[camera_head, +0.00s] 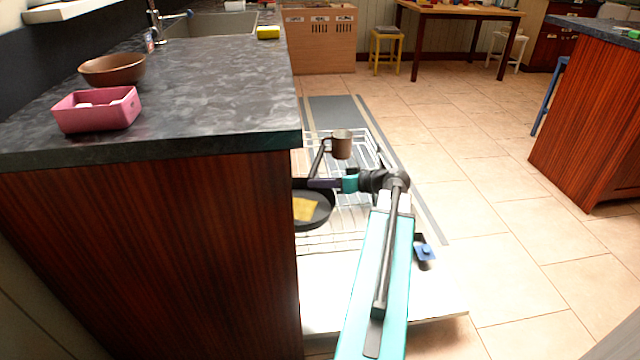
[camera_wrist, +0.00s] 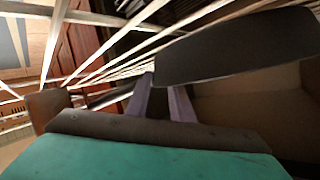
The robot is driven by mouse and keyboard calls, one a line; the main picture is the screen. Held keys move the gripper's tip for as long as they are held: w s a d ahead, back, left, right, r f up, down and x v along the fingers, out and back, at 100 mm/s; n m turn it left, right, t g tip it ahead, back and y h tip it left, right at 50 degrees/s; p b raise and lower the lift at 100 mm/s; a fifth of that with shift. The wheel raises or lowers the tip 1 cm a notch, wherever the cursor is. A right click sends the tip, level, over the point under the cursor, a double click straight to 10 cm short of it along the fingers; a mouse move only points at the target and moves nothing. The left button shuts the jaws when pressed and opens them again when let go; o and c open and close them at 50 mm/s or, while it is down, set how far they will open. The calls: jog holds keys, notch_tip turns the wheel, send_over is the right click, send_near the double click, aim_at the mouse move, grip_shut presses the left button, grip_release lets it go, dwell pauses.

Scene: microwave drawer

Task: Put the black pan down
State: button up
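The black pan (camera_head: 321,211) is at the dish rack, partly hidden by the counter's corner, with a yellow item (camera_head: 304,209) in it. Its dark handle (camera_head: 318,158) points away toward the back. My gripper (camera_head: 312,183) has purple fingers at the pan's handle end. In the wrist view, the fingers (camera_wrist: 160,100) stand a little apart beside a large dark shape, which looks like the pan (camera_wrist: 235,47). I cannot tell if they clamp the handle. Whether the pan rests on the wires or is just above them is unclear.
The white wire rack (camera_head: 345,222) is pulled out beside the counter (camera_head: 210,85). A brown mug (camera_head: 341,145) stands on it behind my gripper. The rack's open door (camera_head: 440,305) lies in front. Tiled floor (camera_head: 480,190) to the right is clear.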

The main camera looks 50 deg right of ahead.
jog(key=shift+r, duration=0.2)
jog(key=shift+p+v, duration=0.95)
jog(key=shift+v, duration=2.8)
